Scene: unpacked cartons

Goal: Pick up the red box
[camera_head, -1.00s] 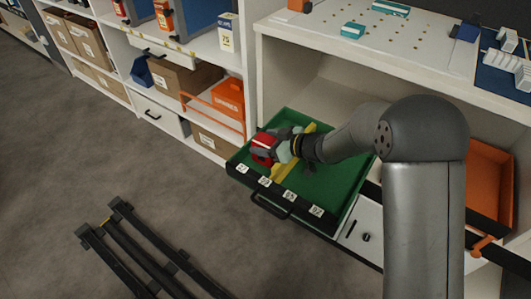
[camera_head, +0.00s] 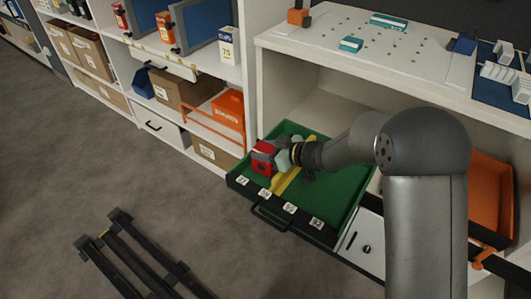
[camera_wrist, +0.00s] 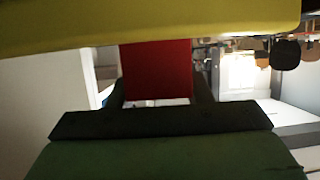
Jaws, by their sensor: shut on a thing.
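The red box (camera_head: 262,165) is at the left part of the green drawer (camera_head: 335,195) in the head view. My gripper (camera_head: 264,154) is shut on it, with a grey finger across its top. In the wrist view the red box (camera_wrist: 157,72) shows between the dark fingers of my gripper (camera_wrist: 157,100). I cannot tell whether the box touches the drawer floor. A yellow strip (camera_head: 288,180) lies in the drawer just right of the box.
The drawer's black front carries several white number labels and a handle (camera_head: 270,218). An orange bin (camera_head: 490,200) is at the right. A shelf top (camera_head: 340,45) is above, with cartons (camera_head: 180,85) at left. Black rails (camera_head: 125,255) lie on the floor.

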